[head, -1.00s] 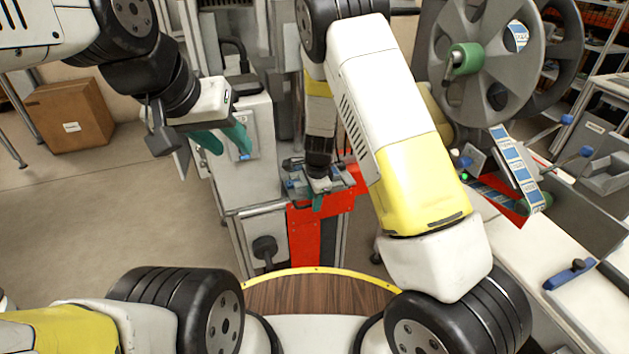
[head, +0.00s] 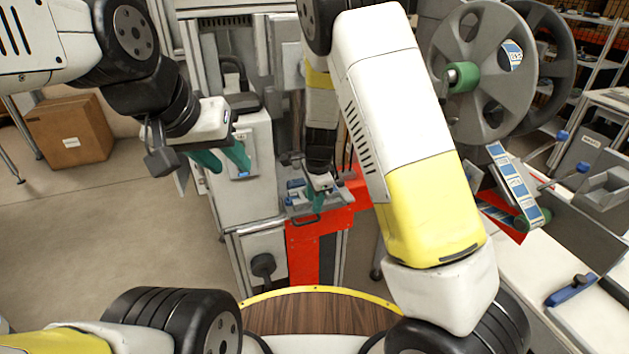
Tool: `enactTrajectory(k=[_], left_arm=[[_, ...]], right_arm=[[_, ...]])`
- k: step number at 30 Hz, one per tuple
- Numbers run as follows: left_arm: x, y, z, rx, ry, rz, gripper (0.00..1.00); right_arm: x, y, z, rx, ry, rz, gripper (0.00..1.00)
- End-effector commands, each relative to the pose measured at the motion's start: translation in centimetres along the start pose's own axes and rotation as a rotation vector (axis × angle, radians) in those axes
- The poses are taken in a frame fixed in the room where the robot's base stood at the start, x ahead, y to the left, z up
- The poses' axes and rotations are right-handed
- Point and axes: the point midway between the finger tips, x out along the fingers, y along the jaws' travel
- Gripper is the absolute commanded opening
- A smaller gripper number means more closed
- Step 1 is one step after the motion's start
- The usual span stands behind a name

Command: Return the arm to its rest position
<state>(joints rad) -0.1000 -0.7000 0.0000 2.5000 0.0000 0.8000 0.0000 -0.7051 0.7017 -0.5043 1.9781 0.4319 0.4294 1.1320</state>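My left gripper (head: 222,160) is at the upper left of the head view. Its two green fingers stand apart with nothing between them. It hangs in front of a grey machine cabinet, clear of the floor. My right gripper (head: 316,200) is near the middle, pointing down by the red bracket and small metal fixture. Only part of its green fingers shows, and whether they are apart is too small to tell. My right arm (head: 420,190), white and yellow, covers much of the centre right.
Large grey tape reels (head: 485,70) with a green hub stand at the upper right. A labelled tape strip (head: 516,185) runs below them. A red stand (head: 305,250) is under my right gripper. A cardboard box (head: 70,132) sits on the left floor, with open floor before it.

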Motion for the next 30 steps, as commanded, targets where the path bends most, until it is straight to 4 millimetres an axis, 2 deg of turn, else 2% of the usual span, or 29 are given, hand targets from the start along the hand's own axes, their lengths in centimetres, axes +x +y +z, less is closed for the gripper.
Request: enactTrajectory(k=[2, 5, 8, 14, 21, 27, 30], left_arm=[[0.0, 0.0, 0.0, 0.0, 0.0, 0.0, 0.36], [0.0, 0.0, 0.0, 0.0, 0.0, 0.0, 0.36], [0.0, 0.0, 0.0, 0.0, 0.0, 0.0, 0.36], [0.0, 0.0, 0.0, 0.0, 0.0, 0.0, 0.36], [0.0, 0.0, 0.0, 0.0, 0.0, 0.0, 0.36], [0.0, 0.0, 0.0, 0.0, 0.0, 0.0, 0.36], [0.0, 0.0, 0.0, 0.0, 0.0, 0.0, 0.36]], right_arm=[[-0.6, 0.0, -0.1, -0.009, -0.009, -0.005, 0.33], [-2.7, 0.3, -0.3, -0.047, -0.04, -0.021, 0.33], [-6.5, 0.9, -0.7, -0.127, -0.087, -0.057, 0.33], [-15.1, 3.7, -1.8, -0.359, -0.149, -0.163, 0.33], [-24.0, 9.1, -3.3, -0.668, -0.106, -0.297, 0.33], [-29.4, 14.9, -4.2, -0.932, 0.024, -0.366, 0.33], [-31.1, 17.7, -4.5, -1.051, 0.107, -0.372, 0.33]])
